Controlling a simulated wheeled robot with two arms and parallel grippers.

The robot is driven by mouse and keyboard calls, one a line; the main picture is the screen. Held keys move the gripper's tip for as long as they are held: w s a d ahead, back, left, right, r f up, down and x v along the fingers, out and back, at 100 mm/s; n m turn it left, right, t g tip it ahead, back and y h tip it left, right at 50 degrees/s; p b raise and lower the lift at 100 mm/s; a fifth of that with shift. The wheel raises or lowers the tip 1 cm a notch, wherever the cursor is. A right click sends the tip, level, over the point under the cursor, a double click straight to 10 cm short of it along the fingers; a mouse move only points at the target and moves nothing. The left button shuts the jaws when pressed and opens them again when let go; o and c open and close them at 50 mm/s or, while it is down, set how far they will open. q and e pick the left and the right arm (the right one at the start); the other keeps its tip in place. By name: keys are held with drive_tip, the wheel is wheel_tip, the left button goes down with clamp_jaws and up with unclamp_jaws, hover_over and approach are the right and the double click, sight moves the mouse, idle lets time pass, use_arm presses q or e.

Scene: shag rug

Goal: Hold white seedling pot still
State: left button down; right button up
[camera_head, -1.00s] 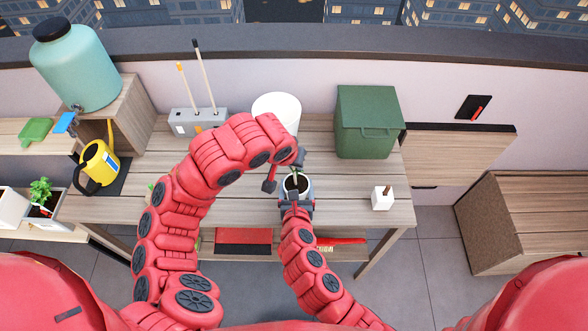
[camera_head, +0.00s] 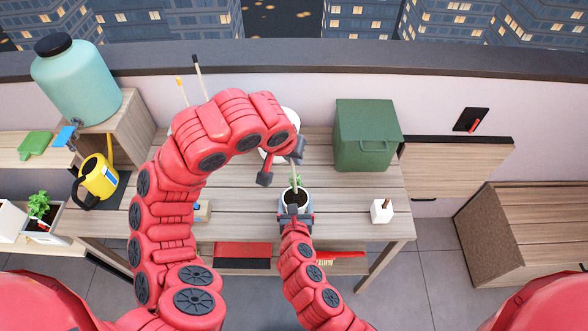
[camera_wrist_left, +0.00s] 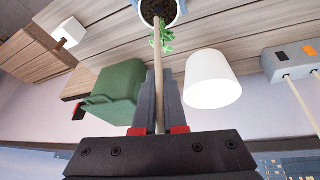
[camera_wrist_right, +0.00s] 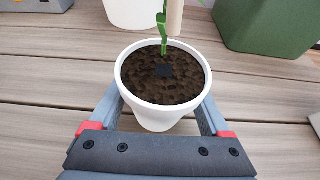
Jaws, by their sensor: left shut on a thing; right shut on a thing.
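The white seedling pot (camera_head: 294,207) stands on the wooden table, full of dark soil, and looks upright in the right wrist view (camera_wrist_right: 160,118). A green seedling (camera_wrist_right: 162,32) rises from the soil. My right gripper (camera_head: 295,212) is shut on the pot, with one finger along each side. My left gripper (camera_head: 281,163) is above and behind the pot, shut on a thin wooden stake (camera_wrist_left: 158,70). The stake points down toward the seedling and soil. Its lower end is hard to make out. A small dark square (camera_wrist_right: 163,71) shows in the soil.
A larger white pot (camera_wrist_left: 211,78) stands behind, mostly hidden by my left arm in the head view. A green bin (camera_head: 366,135) is at the back right, and a white block (camera_head: 381,211) at the right. A yellow watering can (camera_head: 98,178) is at the left.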

use_arm(q)
drive_tip(key=shift+r, duration=0.9)
use_arm(e)
drive_tip(key=o, duration=1.4)
drive_tip(key=shift+s, duration=0.1)
